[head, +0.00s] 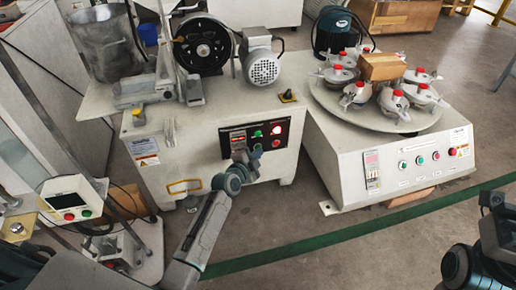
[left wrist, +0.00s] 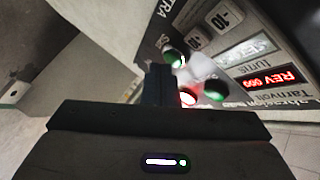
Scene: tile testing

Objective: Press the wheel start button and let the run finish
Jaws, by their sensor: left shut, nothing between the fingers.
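The wheel machine (head: 168,128) is a cream cabinet with a dark wheel (head: 203,45) on top and a dark control panel (head: 262,137) on its front. My left gripper (head: 241,154) is shut and empty, with its tip close in front of the panel. In the left wrist view its fingers (left wrist: 159,84) point at the panel buttons: a green one (left wrist: 173,57), a red lit one (left wrist: 187,97) and another green one (left wrist: 217,90). I cannot tell whether they touch a button. The red display (left wrist: 271,80) reads REV 000. My right gripper (head: 492,203) is at the right edge.
A second machine (head: 345,170) with a round table of red-topped pots stands to the right. A small control box (head: 72,200) with green and red buttons stands at the left. A green floor stripe (head: 300,248) crosses the open floor in front.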

